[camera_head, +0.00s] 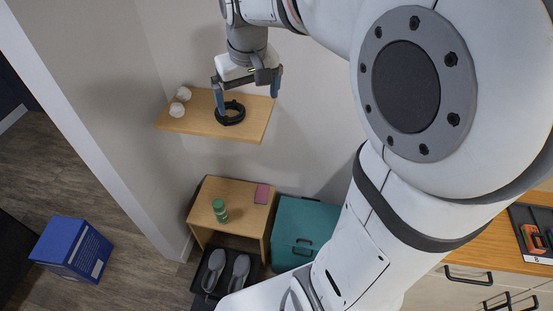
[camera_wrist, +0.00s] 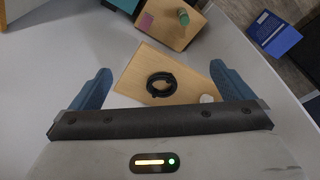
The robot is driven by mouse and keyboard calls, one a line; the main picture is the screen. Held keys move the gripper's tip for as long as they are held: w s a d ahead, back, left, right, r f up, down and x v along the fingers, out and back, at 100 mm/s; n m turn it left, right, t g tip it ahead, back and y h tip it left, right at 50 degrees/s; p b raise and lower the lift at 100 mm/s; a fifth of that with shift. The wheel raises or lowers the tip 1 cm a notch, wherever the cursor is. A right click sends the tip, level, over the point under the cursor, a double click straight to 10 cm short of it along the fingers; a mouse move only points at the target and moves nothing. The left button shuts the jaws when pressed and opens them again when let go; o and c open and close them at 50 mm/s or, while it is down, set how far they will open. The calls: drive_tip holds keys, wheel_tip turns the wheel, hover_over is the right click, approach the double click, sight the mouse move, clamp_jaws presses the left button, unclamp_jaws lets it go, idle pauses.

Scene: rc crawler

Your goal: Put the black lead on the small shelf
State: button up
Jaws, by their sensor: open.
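The black lead (camera_head: 231,122) lies coiled in a ring on the small wooden shelf (camera_head: 257,120) on the wall. In the wrist view the coiled lead (camera_wrist: 152,90) rests flat near the middle of the shelf (camera_wrist: 134,80), with bare wood around it. My gripper (camera_head: 248,97) is open, with its blue fingers spread wide. In the head view one finger overlaps the coil. In the wrist view the coil shows between the two fingers of my gripper (camera_wrist: 160,72), clear of both. Nothing is held.
Two small white items (camera_head: 180,100) sit at the shelf's left end. Below stand a wooden side table (camera_head: 235,190) with a green jar (camera_head: 219,210), a teal box (camera_head: 303,225) and shoes on a black tray (camera_head: 213,270). A blue box (camera_head: 72,248) stands on the floor left.

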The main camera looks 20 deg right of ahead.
drive_tip(key=s+f, duration=0.2)
drive_tip(key=s, duration=0.5)
drive_tip(key=s+f+t, duration=0.1)
drive_tip(key=s+f, duration=0.1)
drive_tip(key=s, duration=0.6)
drive_tip(key=shift+s+f+m, duration=0.3)
drive_tip(key=shift+f+m, duration=0.1)
drive_tip(key=shift+d, duration=0.1)
drive_tip(key=shift+c, duration=0.4)
